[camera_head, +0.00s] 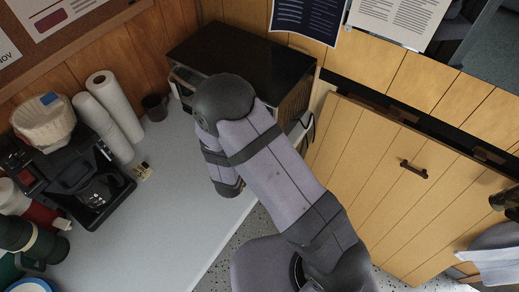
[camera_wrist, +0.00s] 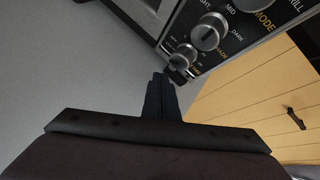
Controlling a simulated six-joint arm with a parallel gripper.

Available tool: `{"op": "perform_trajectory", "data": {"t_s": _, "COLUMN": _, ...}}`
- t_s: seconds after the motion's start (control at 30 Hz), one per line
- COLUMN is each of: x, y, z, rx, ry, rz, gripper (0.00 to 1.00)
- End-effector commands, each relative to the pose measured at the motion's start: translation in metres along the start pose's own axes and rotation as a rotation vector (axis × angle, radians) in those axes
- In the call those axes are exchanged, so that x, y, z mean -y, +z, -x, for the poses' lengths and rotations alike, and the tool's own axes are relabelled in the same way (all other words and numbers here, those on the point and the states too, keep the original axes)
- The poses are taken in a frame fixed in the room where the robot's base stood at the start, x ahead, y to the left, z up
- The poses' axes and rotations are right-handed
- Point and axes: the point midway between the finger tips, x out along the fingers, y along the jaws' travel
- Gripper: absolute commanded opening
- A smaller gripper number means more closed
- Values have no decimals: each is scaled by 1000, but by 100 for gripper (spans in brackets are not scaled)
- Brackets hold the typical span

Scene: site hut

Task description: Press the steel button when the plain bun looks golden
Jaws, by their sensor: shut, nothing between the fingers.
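The toaster oven (camera_head: 245,52) stands at the back end of the counter, its black top showing in the head view. The wrist view shows its control panel (camera_wrist: 225,50), tilted, with a column of steel knobs and printed labels. My gripper (camera_wrist: 162,78) is shut and empty, its fingertips just off the panel's lower end, near the lowest knob (camera_wrist: 183,55). I cannot tell whether they touch anything. I cannot clearly make out a steel button. In the head view my arm covers much of the oven's front and hides the gripper. The plain bun is not visible in either view.
A coffee maker (camera_head: 85,180), paper rolls (camera_head: 103,110) and a dark mug (camera_head: 155,107) stand on the counter's left side. The counter (camera_head: 165,225) is clear in front of them. A wooden panel with a dark handle (camera_head: 413,169) is at right.

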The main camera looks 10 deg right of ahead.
Motion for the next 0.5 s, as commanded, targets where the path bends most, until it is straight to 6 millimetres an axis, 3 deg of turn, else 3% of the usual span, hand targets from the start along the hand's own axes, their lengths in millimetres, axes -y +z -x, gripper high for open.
{"op": "perform_trajectory", "data": {"t_s": 0.5, "x": -16, "y": -15, "z": 21, "rx": 0, "ry": 2, "rz": 4, "gripper": 0}}
